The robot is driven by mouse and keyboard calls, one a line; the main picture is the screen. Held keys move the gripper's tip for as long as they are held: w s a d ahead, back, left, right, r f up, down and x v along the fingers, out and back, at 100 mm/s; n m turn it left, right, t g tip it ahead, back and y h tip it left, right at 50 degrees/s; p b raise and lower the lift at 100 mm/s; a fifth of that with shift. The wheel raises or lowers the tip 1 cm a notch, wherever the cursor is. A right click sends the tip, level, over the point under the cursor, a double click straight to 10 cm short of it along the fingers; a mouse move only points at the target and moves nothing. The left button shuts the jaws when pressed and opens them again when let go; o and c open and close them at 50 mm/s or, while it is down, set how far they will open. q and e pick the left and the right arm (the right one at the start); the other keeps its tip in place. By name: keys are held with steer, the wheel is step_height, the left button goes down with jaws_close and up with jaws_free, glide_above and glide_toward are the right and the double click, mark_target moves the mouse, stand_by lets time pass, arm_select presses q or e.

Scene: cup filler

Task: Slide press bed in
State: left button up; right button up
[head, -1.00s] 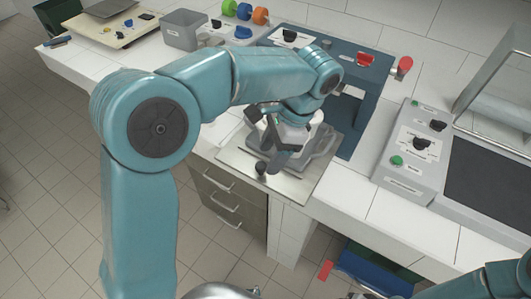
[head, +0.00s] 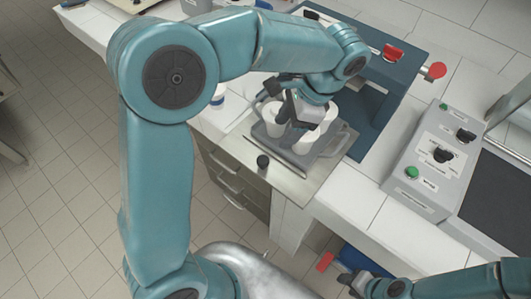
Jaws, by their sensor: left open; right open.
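The press bed is a grey tray (head: 325,150) holding white cups (head: 275,121). It sits on a bright metal plate (head: 295,182) in front of the blue press (head: 385,100). A black knob (head: 262,161) stands at the plate's front left edge. My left gripper (head: 300,118) is open above the cups and partly hides them; I cannot tell whether it touches one. My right gripper (head: 358,284) is open and low at the bottom right, away from the bed. My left arm hides part of the press.
A grey control box (head: 432,160) with black knobs and a green button stands on the counter at right, beside a dark panel (head: 490,195). A red knob (head: 435,71) sticks out of the press's right side. Drawers (head: 230,185) are below the counter. A blue bin (head: 355,258) is low down.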

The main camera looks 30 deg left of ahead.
mark_target(263, 159)
arm_select(q)
steer(key=x, duration=1.2)
steer(key=shift+w+f, duration=0.1)
steer(key=shift+f, duration=0.05)
steer(key=shift+w+f, duration=0.1)
steer(key=shift+f, duration=0.3)
steer(key=shift+s+a+r, duration=0.1)
steer(key=shift+s, duration=0.15)
steer(key=shift+w, duration=0.15)
jaws_close()
